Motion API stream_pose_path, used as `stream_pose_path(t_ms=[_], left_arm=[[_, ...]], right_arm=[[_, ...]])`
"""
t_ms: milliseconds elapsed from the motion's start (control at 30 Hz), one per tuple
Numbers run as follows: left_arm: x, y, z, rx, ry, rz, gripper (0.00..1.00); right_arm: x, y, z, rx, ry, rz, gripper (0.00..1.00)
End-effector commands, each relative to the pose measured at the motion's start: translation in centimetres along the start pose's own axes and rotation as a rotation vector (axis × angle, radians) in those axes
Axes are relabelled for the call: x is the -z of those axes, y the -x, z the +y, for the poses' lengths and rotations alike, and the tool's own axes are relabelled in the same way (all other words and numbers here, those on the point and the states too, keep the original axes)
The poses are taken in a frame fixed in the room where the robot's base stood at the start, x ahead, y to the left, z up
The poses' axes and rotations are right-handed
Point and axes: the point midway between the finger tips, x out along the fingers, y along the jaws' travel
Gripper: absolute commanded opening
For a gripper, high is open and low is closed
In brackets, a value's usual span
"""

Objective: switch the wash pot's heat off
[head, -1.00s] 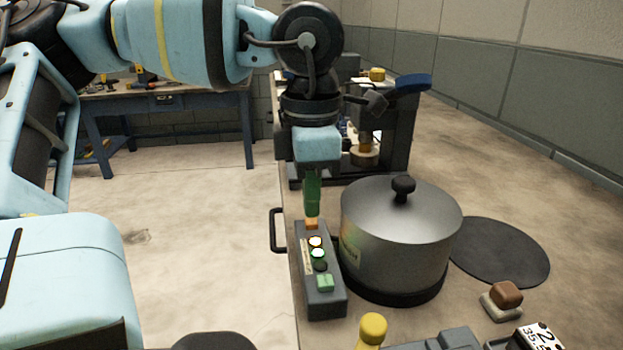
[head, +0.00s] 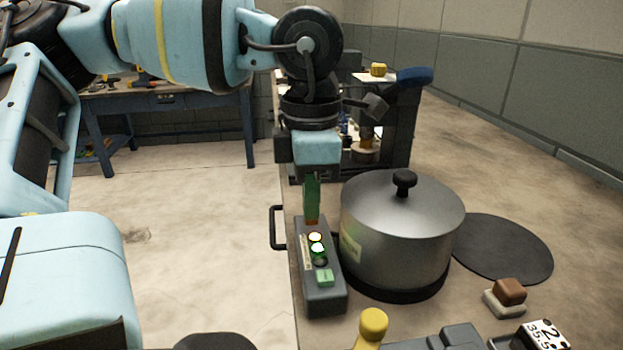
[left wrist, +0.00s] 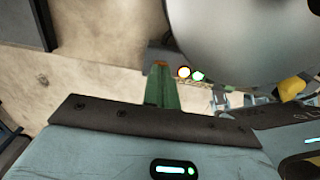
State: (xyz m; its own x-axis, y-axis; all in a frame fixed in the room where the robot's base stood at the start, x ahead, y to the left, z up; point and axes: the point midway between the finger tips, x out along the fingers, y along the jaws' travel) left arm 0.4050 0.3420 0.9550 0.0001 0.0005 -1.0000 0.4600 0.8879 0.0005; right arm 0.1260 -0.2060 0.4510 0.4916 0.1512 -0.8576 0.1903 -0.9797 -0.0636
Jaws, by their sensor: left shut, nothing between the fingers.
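The wash pot (head: 400,235) is a grey lidded metal pot with a black knob, standing on a dark base. Left of it is a grey control box (head: 325,296) with a green square button (head: 324,278) near its front end. An upper lamp (head: 315,237) glows white with an orange rim; a lamp below it (head: 318,249) glows green. A red-orange patch (head: 312,222) shows at the box's far end. My left gripper (head: 312,210), with green fingers, is shut and empty, pointing down at that patch; it seems to touch it. It also shows in the left wrist view (left wrist: 161,70).
A round dark mat (head: 505,250) lies right of the pot. A brown-topped block (head: 508,292) and a yellow knob (head: 372,325) are in front. A dark machine with a blue handle (head: 414,76) stands behind. A blue workbench (head: 165,105) is at the back left.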

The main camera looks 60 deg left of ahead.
Motion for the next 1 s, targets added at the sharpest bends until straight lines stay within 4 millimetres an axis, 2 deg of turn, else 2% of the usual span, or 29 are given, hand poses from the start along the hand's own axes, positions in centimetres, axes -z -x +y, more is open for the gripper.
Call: stream_pose_path(t_ms=[400,1000], left_arm=[[0.0,-0.3,0.0,0.0,0.0,0.0,0.0],[0.0,4.1,0.0,0.0,0.001,-0.001,0.0]], right_arm=[[-0.5,0.1,-0.1,0.003,-0.001,-0.01,0.36],[1.6,2.2,-0.5,0.005,0.0,0.016,0.36]])
